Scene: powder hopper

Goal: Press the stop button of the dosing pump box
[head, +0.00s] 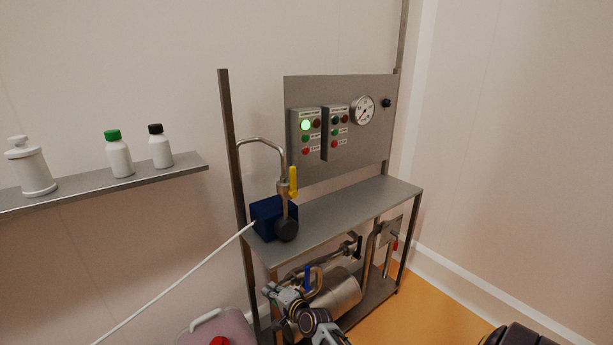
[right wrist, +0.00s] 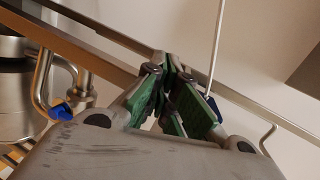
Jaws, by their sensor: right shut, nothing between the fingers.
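Two grey control boxes sit side by side on the upright steel panel in the head view. The left box (head: 306,134) has a lit green lamp (head: 305,125), a green button and a red button (head: 306,151). The right box (head: 336,131) has unlit lamps, a green button and a red button (head: 334,143). Their labels are too small to read, so I cannot tell which is the dosing pump box. My right gripper (head: 273,290) is low in front of the rack, well below the boxes. In the right wrist view its green-padded fingers (right wrist: 172,68) are shut and empty. My left gripper is out of view.
A blue motor unit (head: 267,217) and a pipe with a yellow-handled valve (head: 293,181) stand at the rack shelf's left end. A white cable (head: 175,284) runs down left. A steel tank (head: 337,292) is below. A pressure gauge (head: 363,110) is right of the boxes.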

